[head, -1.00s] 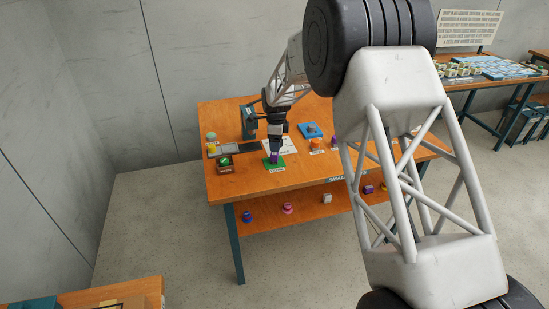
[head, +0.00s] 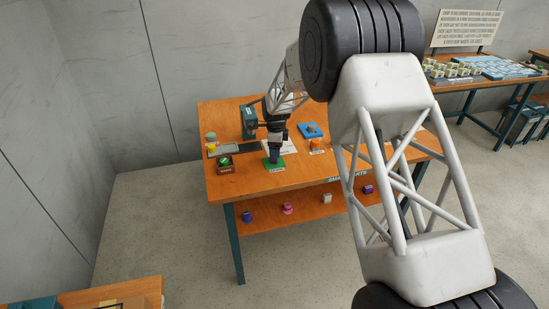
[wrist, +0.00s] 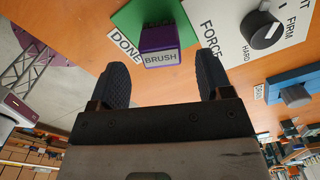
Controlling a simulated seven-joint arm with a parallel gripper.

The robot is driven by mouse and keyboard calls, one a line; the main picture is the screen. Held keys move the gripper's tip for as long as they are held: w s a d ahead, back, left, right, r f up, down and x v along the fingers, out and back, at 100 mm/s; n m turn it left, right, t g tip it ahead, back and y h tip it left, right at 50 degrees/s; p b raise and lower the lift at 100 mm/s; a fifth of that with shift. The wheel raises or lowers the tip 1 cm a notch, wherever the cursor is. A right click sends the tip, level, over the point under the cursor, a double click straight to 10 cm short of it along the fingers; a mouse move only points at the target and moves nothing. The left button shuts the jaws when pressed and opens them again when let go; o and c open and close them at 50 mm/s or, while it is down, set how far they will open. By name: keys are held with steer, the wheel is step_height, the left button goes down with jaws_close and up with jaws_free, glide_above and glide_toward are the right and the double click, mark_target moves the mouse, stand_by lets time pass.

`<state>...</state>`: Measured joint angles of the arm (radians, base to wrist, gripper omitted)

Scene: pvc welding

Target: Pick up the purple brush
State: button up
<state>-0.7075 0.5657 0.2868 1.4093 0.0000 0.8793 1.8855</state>
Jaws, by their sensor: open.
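The purple brush (wrist: 160,48) is a block with a white BRUSH label on its face. It stands on a green pad (wrist: 128,18) with a DONE label, which also shows in the head view (head: 281,164). My gripper (wrist: 161,68) is open, with its two dark fingertips to the left and right of the brush in the wrist view. The brush appears between and just beyond the fingertips; I cannot tell whether they touch it. In the head view my gripper (head: 275,156) is low over the green pad and largely hides the brush.
A white panel with a black FORCE knob (wrist: 260,29) lies beside the pad. A blue item with a grey knob (wrist: 296,95) is further right. In the head view, a brown box with a green top (head: 225,166) stands left of the pad. Several small objects sit on the lower shelf (head: 310,205).

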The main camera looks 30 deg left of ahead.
steer(key=shift+a+f, duration=0.1)
steer(key=shift+f, duration=2.05)
steer(key=c, duration=1.1)
steer(key=shift+r, duration=0.7)
step_height(320, 180, up, 2)
steer(key=shift+r, duration=0.1)
steer(key=s+d, duration=0.3)
steer(key=s, duration=0.1)
steer(key=s+d+r, duration=0.1)
steer(key=s+d, duration=0.2)
steer(key=s, duration=0.1)
steer(key=s+d, duration=0.4)
steer(key=shift+s+d+r, duration=0.1)
steer(key=shift+r, duration=0.1)
